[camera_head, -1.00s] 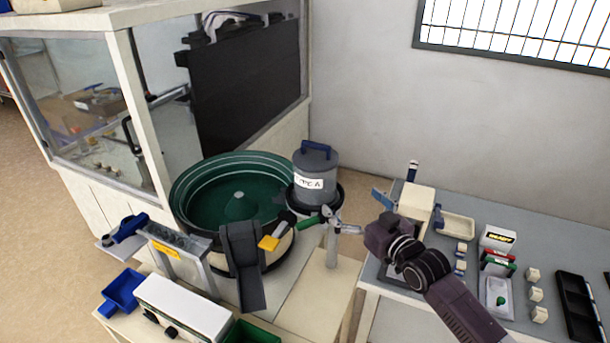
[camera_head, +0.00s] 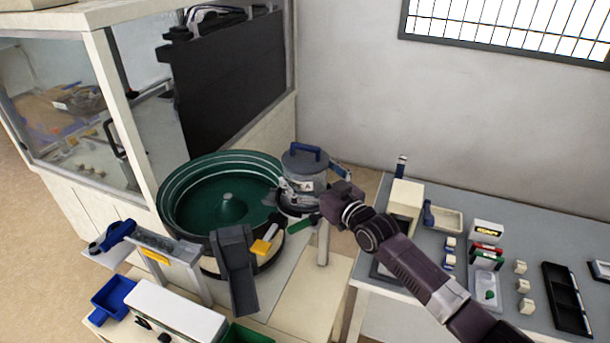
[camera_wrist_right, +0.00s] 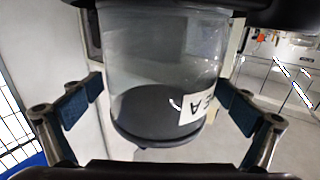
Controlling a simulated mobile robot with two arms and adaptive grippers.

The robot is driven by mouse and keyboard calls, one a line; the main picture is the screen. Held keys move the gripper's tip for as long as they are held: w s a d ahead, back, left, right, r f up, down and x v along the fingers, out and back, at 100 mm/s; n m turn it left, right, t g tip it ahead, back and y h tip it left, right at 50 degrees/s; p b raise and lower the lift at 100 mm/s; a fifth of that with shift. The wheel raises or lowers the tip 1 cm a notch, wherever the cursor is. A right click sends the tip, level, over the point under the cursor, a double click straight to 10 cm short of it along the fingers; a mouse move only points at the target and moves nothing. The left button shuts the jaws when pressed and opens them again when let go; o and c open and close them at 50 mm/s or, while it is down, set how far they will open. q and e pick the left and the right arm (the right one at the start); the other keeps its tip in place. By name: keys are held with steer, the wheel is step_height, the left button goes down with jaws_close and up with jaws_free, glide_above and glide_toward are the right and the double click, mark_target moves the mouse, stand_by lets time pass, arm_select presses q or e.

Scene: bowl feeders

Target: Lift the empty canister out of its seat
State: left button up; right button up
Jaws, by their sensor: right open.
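The canister (camera_head: 305,168) is a grey cylinder with a blue handle on its lid and a white label. It stands upright in its dark seat beside the green bowl. My right gripper (camera_head: 297,187) is at the canister's front, partly covering its lower body and label. In the right wrist view the canister (camera_wrist_right: 160,55) looks clear-walled, with a dark base, and stands between the two blue-padded fingers (camera_wrist_right: 160,108). The fingers are open, with a gap on each side. My left gripper is not in view.
The green feeder bowl (camera_head: 190,205) is left of the canister, with a dark chute (camera_head: 236,265) in front. The right table holds a cream block (camera_head: 405,205), a tray (camera_head: 445,218) and small parts. A glass-walled cabinet stands behind left.

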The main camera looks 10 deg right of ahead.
steer(key=shift+w+a, duration=0.25)
steer(key=shift+w, duration=0.25)
steer(key=shift+c, duration=0.3)
steer(key=c, duration=1.5)
steer(key=shift+r, duration=0.15)
steer(key=shift+c, duration=0.3)
steer(key=shift+r, duration=0.1)
